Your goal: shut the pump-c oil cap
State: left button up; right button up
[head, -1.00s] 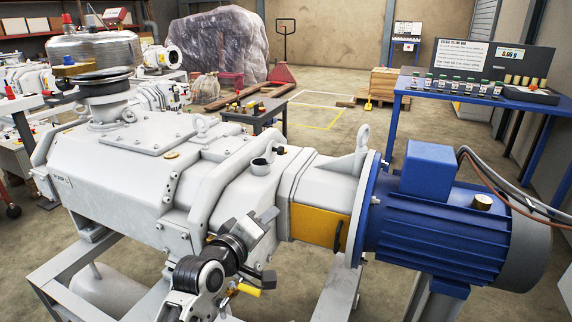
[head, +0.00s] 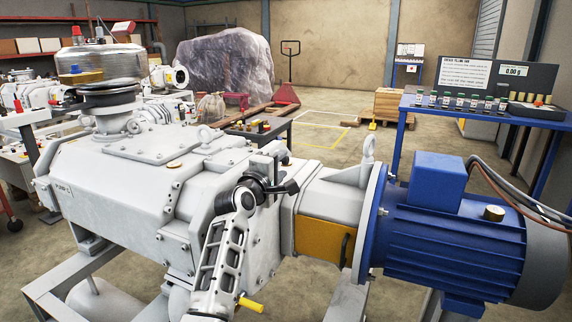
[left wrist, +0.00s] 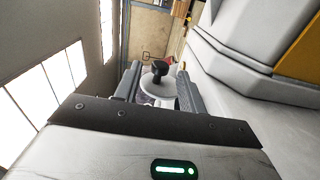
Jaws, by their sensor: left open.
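The pump (head: 120,185) is a large pale grey machine with a blue motor (head: 440,225) at its right end. My left gripper (head: 290,187) is at the top near edge of the pump body, fingers pointing right. It hides the oil filler neck in the head view. In the left wrist view the left gripper (left wrist: 158,76) is open. A black knob on a round grey disc, apparently the oil cap (left wrist: 160,70), shows between its fingers. Contact with the fingers cannot be told. My right gripper is not in view.
A blue bench (head: 480,108) with small bottles and a scale is at the back right. A low dark table (head: 262,128) with tools stands behind the pump.

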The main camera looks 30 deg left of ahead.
aim_at(284, 162)
pick_arm(q)
jog(key=shift+w+a, duration=0.1)
jog(key=shift+w, duration=1.8)
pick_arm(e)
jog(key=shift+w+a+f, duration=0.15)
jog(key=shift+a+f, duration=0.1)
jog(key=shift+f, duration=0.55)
pick_arm(q)
jog(key=shift+c, duration=0.3)
